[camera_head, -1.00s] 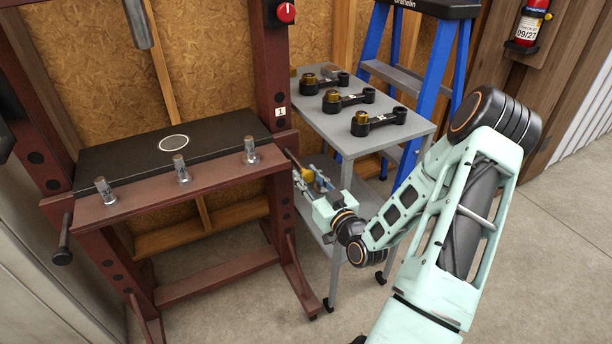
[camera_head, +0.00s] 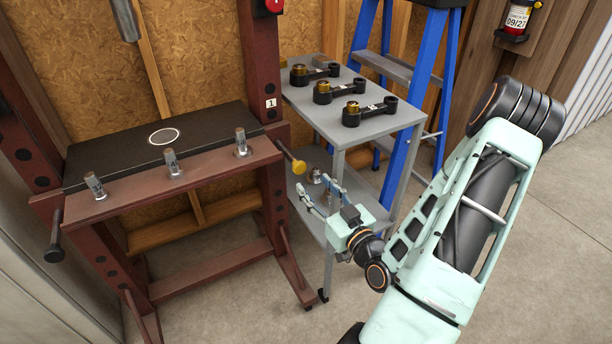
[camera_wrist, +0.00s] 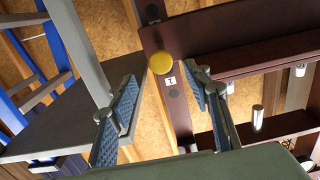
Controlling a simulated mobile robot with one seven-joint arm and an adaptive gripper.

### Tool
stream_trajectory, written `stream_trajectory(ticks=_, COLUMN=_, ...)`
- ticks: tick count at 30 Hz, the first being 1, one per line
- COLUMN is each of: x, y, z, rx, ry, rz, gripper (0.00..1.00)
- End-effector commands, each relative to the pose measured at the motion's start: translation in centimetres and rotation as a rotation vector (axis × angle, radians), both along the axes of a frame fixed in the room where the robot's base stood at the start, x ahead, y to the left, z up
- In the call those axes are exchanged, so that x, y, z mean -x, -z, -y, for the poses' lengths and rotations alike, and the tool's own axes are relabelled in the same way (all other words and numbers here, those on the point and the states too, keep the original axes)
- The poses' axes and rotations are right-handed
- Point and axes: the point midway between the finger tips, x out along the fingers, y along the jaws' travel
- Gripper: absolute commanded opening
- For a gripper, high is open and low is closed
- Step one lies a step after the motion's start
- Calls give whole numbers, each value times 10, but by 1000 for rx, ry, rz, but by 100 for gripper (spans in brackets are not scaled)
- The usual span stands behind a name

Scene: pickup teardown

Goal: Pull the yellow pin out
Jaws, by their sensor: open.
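The yellow pin has a round yellow head (camera_head: 299,167) on a dark shaft. It sticks out of the right upright of the dark red press frame (camera_head: 255,75), just below the label "1". In the wrist view its yellow head (camera_wrist: 161,63) lies between and beyond my fingertips, in front of the frame. My gripper (camera_head: 313,182) is open and empty, below and slightly right of the pin head, and does not appear to touch it. Both blue-padded fingers show apart in the wrist view (camera_wrist: 163,80). The pin's inner end is hidden in the upright.
A grey cart (camera_head: 385,128) with several black linkage parts stands right of the press, close to my gripper. A blue ladder (camera_head: 440,90) is behind it. A black-headed pin (camera_head: 54,250) sticks out at the left upright.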

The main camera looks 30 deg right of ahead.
Motion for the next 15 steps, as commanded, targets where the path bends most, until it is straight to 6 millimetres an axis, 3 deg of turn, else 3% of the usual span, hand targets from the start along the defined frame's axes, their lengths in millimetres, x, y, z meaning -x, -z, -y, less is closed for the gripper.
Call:
stream_trajectory(ticks=6, x=25, y=0, z=1, rx=0, ry=1, rz=0, gripper=45)
stream_trajectory(ticks=15, x=29, y=0, z=1, rx=1, ry=-1, rz=1, gripper=45)
